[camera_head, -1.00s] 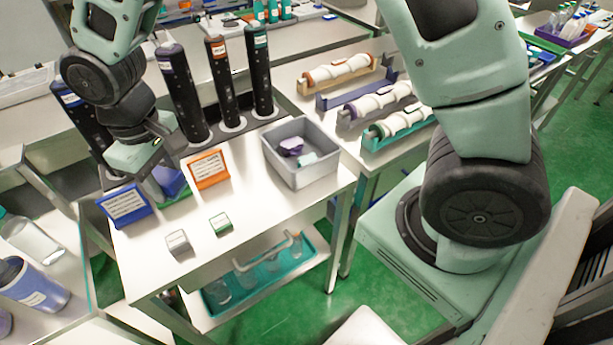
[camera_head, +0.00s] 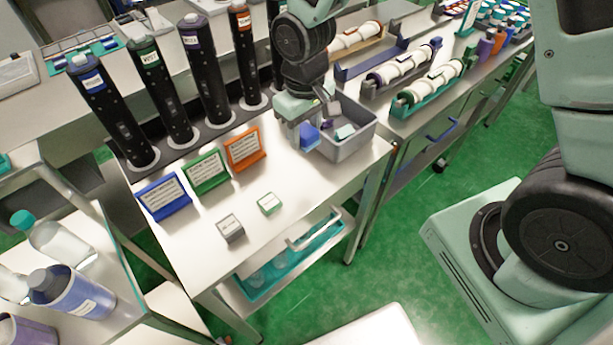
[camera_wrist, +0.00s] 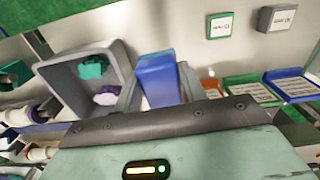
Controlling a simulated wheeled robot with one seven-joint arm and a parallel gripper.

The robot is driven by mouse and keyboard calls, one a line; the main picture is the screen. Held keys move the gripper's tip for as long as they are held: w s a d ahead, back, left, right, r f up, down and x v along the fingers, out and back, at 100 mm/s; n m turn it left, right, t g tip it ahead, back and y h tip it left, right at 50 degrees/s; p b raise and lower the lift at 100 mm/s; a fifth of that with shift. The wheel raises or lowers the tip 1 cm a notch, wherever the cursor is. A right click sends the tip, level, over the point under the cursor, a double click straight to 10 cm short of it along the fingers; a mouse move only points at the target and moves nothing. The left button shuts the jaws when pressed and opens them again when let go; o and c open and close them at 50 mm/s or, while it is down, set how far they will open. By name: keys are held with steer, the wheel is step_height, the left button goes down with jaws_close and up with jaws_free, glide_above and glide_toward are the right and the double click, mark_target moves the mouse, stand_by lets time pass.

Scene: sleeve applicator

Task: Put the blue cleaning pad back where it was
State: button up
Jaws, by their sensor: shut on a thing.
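The blue cleaning pad (camera_head: 309,136) is held in my gripper (camera_head: 302,128), beside the left wall of the grey bin (camera_head: 352,151) in the head view. In the wrist view the pad (camera_wrist: 159,79) stands between the two fingers of my gripper (camera_wrist: 160,88), just right of the bin (camera_wrist: 62,92). The pad is outside the bin opening there; its exact height over the table is hard to tell. A teal pad (camera_head: 345,131) and a purple pad (camera_wrist: 106,96) lie inside the bin. My wrist hides part of the bin's back.
Blue (camera_head: 164,197), green (camera_head: 206,170) and orange (camera_head: 246,149) label stands line the table. Tall black dispensers (camera_head: 206,82) stand behind them. A grey block (camera_head: 230,228) and a green-edged block (camera_head: 269,203) lie in front. Racks with white rollers (camera_head: 432,85) stand right.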

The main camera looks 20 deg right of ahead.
mark_target(316, 128)
steer(key=shift+s+d+f+m, duration=0.15)
steer(key=shift+d+f, duration=0.4)
steer(key=shift+f, duration=0.05)
steer(key=shift+s+d+f+m, duration=0.1)
steer(key=shift+d+f+m, duration=0.05)
steer(key=shift+d+f, duration=0.4)
step_height(316, 128, down, 4)
steer(key=shift+r+p, duration=0.1)
steer(key=shift+p, duration=0.3)
steer(key=shift+f+p, duration=0.4)
steer(key=shift+f, duration=2.1)
steer(key=shift+f, duration=0.2)
steer(key=o, duration=0.9)
steer(key=shift+o, duration=0.2)
steer(key=shift+r, duration=0.1)
